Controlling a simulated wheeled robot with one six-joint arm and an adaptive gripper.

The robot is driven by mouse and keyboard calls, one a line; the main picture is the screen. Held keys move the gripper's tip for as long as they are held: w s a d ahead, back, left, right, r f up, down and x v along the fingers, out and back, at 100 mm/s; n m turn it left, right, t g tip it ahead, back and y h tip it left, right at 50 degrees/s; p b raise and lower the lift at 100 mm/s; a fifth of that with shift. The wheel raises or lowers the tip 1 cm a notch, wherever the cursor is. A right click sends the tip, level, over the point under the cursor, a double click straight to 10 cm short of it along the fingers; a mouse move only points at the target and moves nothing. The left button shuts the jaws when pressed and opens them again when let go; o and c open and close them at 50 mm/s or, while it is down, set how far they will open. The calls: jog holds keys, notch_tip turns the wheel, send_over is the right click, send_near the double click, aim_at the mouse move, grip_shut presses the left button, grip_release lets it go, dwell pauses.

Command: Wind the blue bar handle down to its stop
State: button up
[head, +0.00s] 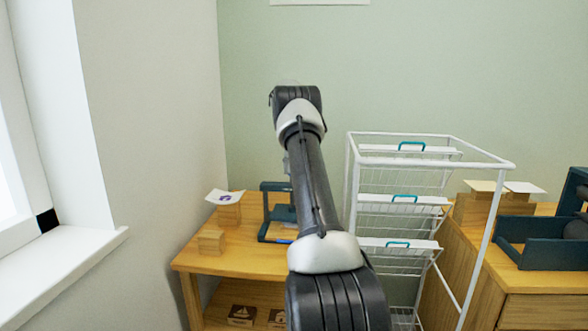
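A dark blue frame-like device (268,212) stands on the low wooden table (222,258), left of the wire rack. My arm crosses in front of its right part, so much of it is hidden. A small bright blue strip (284,241) shows low at its front, beside my arm. I cannot tell whether this is part of the bar handle. A second dark blue device (548,240) stands on the wooden cabinet at the right and is cut off by the picture edge. No bar handle can be made out clearly on either. My gripper is not visible.
A white wire rack (482,235) with teal-handled drawers stands right of my arm. Wooden blocks (211,242) and a printed card (224,196) are on the table's left. A wooden cabinet (540,283) is at the right. The wall and window sill (62,262) bound the left.

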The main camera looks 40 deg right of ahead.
jog(key=o, duration=0.4)
jog(key=shift+c, duration=0.2)
